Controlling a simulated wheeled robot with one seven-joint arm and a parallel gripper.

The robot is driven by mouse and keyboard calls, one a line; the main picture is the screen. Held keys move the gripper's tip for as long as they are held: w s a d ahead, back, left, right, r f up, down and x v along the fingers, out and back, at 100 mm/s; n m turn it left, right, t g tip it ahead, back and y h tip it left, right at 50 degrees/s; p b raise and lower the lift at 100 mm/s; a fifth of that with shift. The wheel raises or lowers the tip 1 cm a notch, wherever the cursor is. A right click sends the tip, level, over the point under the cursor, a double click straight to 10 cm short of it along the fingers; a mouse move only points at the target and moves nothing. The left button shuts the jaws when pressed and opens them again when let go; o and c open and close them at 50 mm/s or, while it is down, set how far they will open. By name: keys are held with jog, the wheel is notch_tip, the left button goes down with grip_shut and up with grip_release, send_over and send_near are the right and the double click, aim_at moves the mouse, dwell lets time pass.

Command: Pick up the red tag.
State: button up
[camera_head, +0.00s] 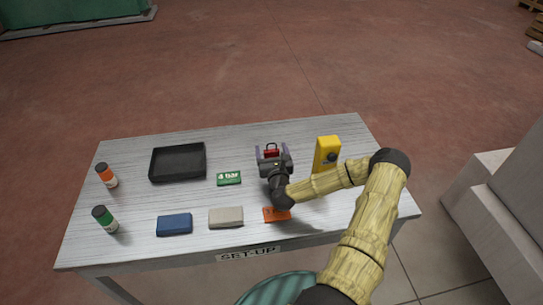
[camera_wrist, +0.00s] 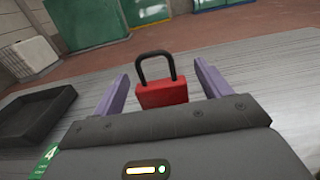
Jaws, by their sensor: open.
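A small orange-red tag (camera_head: 277,214) with dark marking lies flat near the front edge of the table, partly hidden by my arm. It does not show in the wrist view. My gripper (camera_head: 272,151) is open, farther back on the table, away from that tag. A red padlock (camera_wrist: 164,93) with a dark shackle stands upright between its two purple fingers in the wrist view, with gaps on both sides. The padlock also shows in the head view (camera_head: 271,150).
A yellow device (camera_head: 327,154) stands close to the right of my gripper. A black tray (camera_head: 178,162) lies at the back left. Blue (camera_head: 174,225) and grey (camera_head: 226,217) blocks lie along the front.

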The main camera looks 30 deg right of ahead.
jog(key=shift+c, duration=0.3)
jog(key=c, duration=1)
notch_tip(320, 180, up, 10)
jog(key=shift+r+b, duration=0.1)
jog(key=shift+b, duration=0.45)
